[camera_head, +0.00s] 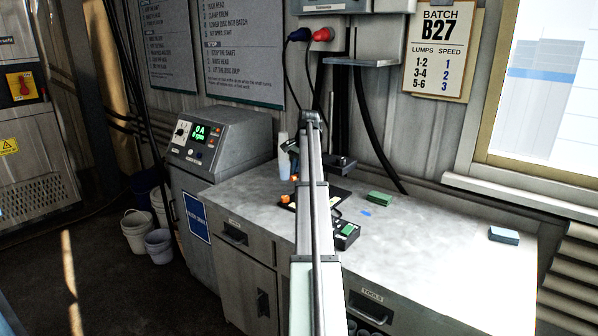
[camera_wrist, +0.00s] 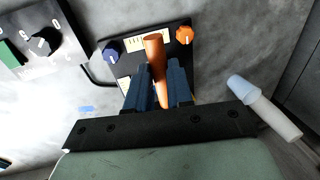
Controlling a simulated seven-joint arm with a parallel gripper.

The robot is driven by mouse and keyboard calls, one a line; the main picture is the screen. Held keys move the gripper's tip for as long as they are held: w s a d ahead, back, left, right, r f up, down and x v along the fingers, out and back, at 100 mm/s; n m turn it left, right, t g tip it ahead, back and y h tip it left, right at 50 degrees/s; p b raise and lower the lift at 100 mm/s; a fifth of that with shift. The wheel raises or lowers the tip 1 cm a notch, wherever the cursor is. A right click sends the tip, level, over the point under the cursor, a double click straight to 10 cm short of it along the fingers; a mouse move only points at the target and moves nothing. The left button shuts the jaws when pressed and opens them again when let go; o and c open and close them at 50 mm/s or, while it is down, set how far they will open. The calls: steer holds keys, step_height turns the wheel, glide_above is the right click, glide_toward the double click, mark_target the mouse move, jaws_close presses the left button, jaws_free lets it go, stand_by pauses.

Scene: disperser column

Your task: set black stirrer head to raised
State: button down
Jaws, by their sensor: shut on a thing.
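The black stirrer head is not clear to me. A black block (camera_head: 341,162) on a dark upright column (camera_head: 341,110) behind my arm may be it. In the wrist view my gripper (camera_wrist: 158,90) has its two dark blue fingers closed around an orange handle (camera_wrist: 154,48). The handle stands over a black panel (camera_wrist: 180,60) with a blue knob (camera_wrist: 111,51) and an orange knob (camera_wrist: 184,35). In the head view my arm hides much of the column's foot, and my gripper (camera_head: 293,168) shows only in small part.
A control cabinet (camera_head: 220,140) stands left. Cables hang behind the column. The bench's right side is mostly clear.

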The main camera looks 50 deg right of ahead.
step_height(320, 180, up, 15)
steer(key=shift+f, duration=0.2)
stand_by(0.3)
steer(key=shift+w+d, duration=0.1)
steer(key=c, duration=1.4)
jaws_free()
steer(key=shift+r, duration=0.15)
steer(key=o, duration=0.4)
steer(key=shift+f, duration=0.2)
steer(key=shift+r, duration=0.1)
steer(key=s+r, duration=0.1)
steer(key=r, duration=0.3)
steer(key=s+r, duration=0.1)
steer(key=r, duration=0.4)
steer(key=s+r, duration=0.1)
steer(key=r, duration=0.3)
steer(key=shift+r, duration=0.2)
